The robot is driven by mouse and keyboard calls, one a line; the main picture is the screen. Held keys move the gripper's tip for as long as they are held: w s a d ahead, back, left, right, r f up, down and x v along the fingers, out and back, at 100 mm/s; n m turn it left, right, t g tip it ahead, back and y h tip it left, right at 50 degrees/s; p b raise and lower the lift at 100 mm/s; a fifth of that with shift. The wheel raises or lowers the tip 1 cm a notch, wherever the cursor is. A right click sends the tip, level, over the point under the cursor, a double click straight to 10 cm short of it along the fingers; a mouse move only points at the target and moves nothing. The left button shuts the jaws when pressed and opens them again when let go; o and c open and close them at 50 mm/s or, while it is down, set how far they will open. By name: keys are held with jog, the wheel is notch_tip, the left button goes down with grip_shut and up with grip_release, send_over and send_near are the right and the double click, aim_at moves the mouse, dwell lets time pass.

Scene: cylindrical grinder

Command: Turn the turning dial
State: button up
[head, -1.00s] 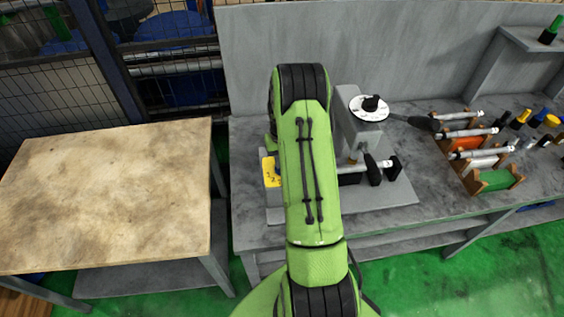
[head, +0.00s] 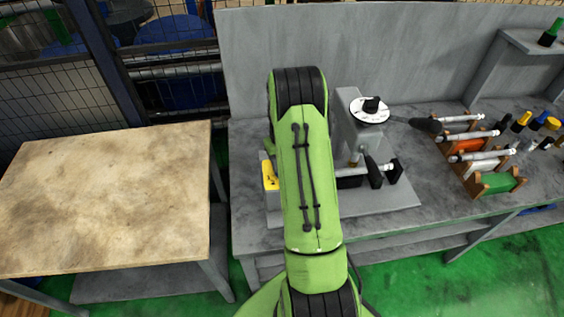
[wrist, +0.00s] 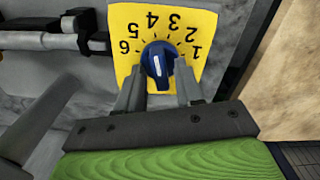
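The turning dial (wrist: 158,66) is a blue round knob with a white pointer line, on a yellow plate (wrist: 190,22) marked 1 to 6. In the wrist view the numbers appear upside down, and the pointer line leans slightly right of vertical. My gripper (wrist: 157,80) is at the dial, its two grey fingers apart, one on each side of the knob. I cannot tell whether they touch it. In the head view the yellow plate (head: 270,176) shows at the left edge of my green arm. The arm hides the dial and my gripper there.
The grinder head (head: 350,122), with a white graduated disc (head: 369,109) and black levers, stands right of my arm. Racks of cylinders (head: 497,182) stand further right on the grey bench. A wooden-topped table (head: 110,195) at left is bare.

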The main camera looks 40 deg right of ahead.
jog(key=shift+o, duration=0.2)
notch_tip(320, 180, up, 16)
jog(key=shift+f, duration=0.15)
dwell(0.5)
